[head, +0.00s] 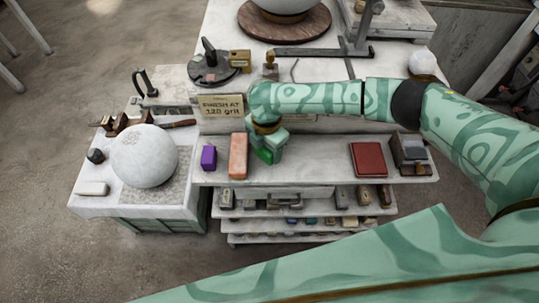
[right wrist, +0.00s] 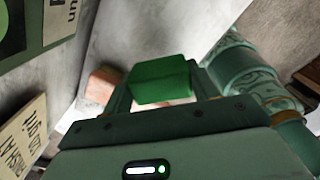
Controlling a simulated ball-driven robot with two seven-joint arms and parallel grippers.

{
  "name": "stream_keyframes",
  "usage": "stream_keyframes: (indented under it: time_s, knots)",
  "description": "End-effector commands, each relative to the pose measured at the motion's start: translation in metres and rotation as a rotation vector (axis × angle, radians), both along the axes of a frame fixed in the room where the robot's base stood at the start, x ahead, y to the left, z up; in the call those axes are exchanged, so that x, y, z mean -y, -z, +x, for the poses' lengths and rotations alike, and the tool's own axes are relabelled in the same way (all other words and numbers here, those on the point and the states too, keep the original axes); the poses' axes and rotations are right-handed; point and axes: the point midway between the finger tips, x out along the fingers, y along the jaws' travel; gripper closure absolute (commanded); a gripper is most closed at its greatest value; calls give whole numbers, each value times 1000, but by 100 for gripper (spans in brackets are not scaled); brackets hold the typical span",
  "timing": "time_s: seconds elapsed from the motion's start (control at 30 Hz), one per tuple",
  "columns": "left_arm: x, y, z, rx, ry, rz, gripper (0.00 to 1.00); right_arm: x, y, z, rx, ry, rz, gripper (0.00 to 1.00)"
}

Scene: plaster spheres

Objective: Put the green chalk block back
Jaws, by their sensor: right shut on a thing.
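The green chalk block (head: 266,156) is in my right gripper (head: 268,146), over the top shelf of the small rack (head: 310,172). In the right wrist view the green block (right wrist: 160,80) sits between the fingers of the gripper (right wrist: 162,96). Part of the block is hidden by the fingers in the head view. I cannot tell whether its underside touches the shelf. An orange-pink block (head: 238,155) stands just left of the gripper, and a purple block (head: 208,157) stands left of that. My left gripper is not in view.
A sign (head: 221,106) stands behind the left end. A white sphere (head: 144,155) rests on the left bench. Shelf between green and red blocks is clear.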

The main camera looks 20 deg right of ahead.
Motion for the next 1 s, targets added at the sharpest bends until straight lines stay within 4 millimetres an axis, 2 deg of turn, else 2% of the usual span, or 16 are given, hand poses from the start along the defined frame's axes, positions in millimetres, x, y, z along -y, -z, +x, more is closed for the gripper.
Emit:
stream_keyframes:
  time_s: [0.17, 0.3, 0.67, 0.7, 0.73, 0.77, 1.0]
  knots:
    - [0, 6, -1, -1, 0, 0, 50, 11, 18, 5, -1, 2, -2, 68]
    - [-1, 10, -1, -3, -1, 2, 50, 9, 39, 4, -1, 1, 0, 68]
    - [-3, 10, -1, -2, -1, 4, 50, 9, 44, 4, 0, 0, 0, 68]
    - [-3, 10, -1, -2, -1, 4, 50, 9, 43, 4, 0, 0, 0, 30]
    - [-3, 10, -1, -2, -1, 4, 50, 9, 43, 4, 0, 0, 0, 22]
    - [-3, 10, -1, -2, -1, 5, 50, 9, 43, 4, 0, 0, 0, 19]
    - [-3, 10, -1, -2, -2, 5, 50, 9, 43, 4, 0, 0, 0, 19]
